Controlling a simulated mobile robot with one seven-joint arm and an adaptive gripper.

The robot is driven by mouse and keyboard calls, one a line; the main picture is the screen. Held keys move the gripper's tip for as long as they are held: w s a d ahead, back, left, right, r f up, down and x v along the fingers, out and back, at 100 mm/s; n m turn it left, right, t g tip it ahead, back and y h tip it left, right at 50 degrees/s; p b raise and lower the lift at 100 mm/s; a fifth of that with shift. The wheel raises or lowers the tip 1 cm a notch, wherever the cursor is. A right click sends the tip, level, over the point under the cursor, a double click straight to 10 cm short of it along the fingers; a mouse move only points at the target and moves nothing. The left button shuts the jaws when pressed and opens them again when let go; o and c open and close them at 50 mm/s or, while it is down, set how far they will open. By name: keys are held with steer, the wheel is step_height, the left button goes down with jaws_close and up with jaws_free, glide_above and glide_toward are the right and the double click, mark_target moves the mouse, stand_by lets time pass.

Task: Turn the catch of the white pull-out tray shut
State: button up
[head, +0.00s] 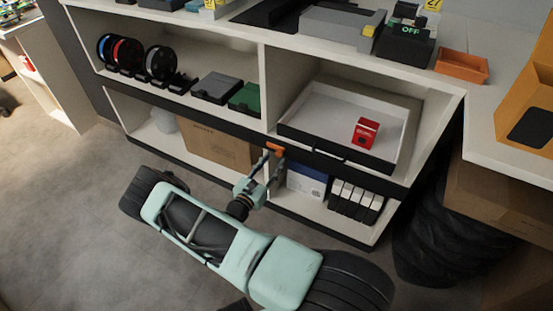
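The white pull-out tray (318,113) with a black front is in the right upper bay of the shelf unit in the head view. A small red box (366,133) stands in it. An orange catch (274,147) sits at the left end of the tray's front, near the shelf divider. My gripper (273,160) is at the catch, with its fingertips just below or against it. A narrow gap shows between the fingers. I cannot tell whether they hold the catch, because the contact is small and partly hidden.
Below are a cardboard box (215,145), a blue-and-white box (307,181) and several white binders (356,200). Spools (160,63) and dark and green cases stand left of the tray. A counter with an orange case (530,110) is at right. Floor (70,190) is clear at left.

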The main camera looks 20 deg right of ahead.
mark_target(278, 155)
steer(key=shift+x, duration=1.8)
jaws_close()
